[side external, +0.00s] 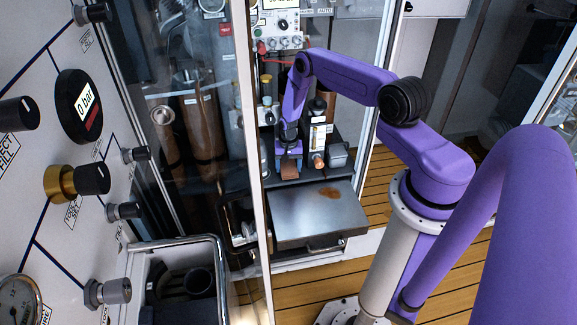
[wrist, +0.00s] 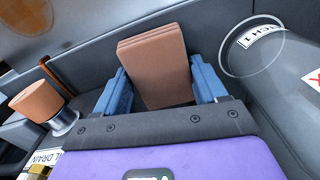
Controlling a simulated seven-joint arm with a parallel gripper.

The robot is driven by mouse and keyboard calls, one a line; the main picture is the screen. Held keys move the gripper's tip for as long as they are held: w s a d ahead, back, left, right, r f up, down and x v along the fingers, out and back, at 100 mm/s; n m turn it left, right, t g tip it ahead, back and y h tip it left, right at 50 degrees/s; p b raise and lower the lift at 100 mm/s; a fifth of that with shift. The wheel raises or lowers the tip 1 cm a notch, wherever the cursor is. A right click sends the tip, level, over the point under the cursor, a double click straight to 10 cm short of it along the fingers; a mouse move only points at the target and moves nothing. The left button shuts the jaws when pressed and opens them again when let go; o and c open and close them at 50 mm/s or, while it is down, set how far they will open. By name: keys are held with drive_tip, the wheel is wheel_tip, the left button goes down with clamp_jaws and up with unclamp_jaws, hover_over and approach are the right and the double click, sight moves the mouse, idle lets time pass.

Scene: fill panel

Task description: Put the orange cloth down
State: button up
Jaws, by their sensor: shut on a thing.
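The orange cloth is a folded, brownish-orange stack; it shows in the wrist view (wrist: 155,68) and as a small block in the side view (side external: 289,169). My gripper (side external: 289,157) has its blue fingers on either side of the cloth, shut on it, and points down over the dark shelf at the back. In the wrist view the cloth stands out between the two blue fingers. I cannot tell whether its lower edge touches the shelf.
A metal lid (side external: 305,222) with an orange-brown stain (side external: 328,192) lies in front. A glass door edge (side external: 255,150) stands to the left.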

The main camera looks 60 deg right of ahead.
sight(288, 167)
drive_tip(key=shift+f, duration=0.1)
drive_tip(key=o, duration=1.1)
drive_tip(key=shift+r, duration=3.9)
